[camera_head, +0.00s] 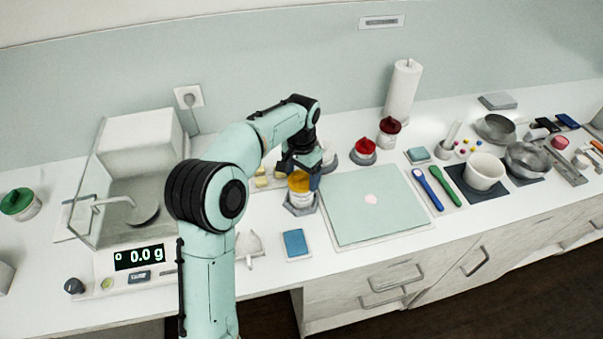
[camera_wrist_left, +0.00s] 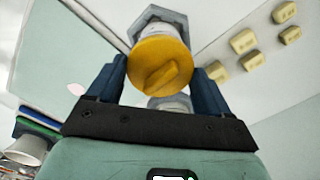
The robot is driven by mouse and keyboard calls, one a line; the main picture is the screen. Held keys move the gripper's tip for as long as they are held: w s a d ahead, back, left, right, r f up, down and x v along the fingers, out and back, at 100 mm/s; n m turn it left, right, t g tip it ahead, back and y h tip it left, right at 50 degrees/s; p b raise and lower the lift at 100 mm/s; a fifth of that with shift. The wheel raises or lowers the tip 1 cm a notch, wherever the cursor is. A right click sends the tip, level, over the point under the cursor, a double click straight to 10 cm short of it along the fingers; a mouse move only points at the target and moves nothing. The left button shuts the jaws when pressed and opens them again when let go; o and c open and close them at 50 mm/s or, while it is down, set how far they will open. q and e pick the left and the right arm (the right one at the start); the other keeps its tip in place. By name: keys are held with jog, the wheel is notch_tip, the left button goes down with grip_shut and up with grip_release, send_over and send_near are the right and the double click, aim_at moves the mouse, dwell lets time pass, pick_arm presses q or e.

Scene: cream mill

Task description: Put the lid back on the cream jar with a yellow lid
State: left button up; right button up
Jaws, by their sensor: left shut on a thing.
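The yellow lid (camera_head: 299,181) is between the fingers of my left gripper (camera_head: 301,172), which is shut on it and points down. In the left wrist view the lid (camera_wrist_left: 160,76) sits between the two blue fingers (camera_wrist_left: 158,88), its raised grip facing the camera. The white cream jar (camera_head: 301,199) stands upright right below the lid in a grey hexagonal holder (camera_head: 290,209). The jar also shows past the lid in the wrist view (camera_wrist_left: 155,33). The lid covers the jar's mouth, and I cannot tell whether they touch. My right gripper is not in view.
A green mat (camera_head: 380,225) lies to the right, and a blue pad (camera_head: 296,243) in front. Two red-lidded jars (camera_head: 363,150) (camera_head: 389,129) stand behind. A scale (camera_head: 140,255) stands left. Several small yellow blocks (camera_wrist_left: 243,41) lie near the holder.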

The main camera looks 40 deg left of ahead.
pick_arm(q)
jog(key=shift+f, duration=0.45)
dwell(1.1)
jog(key=o, duration=0.9)
jog(key=shift+r, duration=0.15)
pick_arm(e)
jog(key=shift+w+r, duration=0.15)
pick_arm(q)
jog(key=shift+r+p, duration=1.15)
jog(key=shift+r, duration=1.05)
jog(key=shift+f, duration=0.1)
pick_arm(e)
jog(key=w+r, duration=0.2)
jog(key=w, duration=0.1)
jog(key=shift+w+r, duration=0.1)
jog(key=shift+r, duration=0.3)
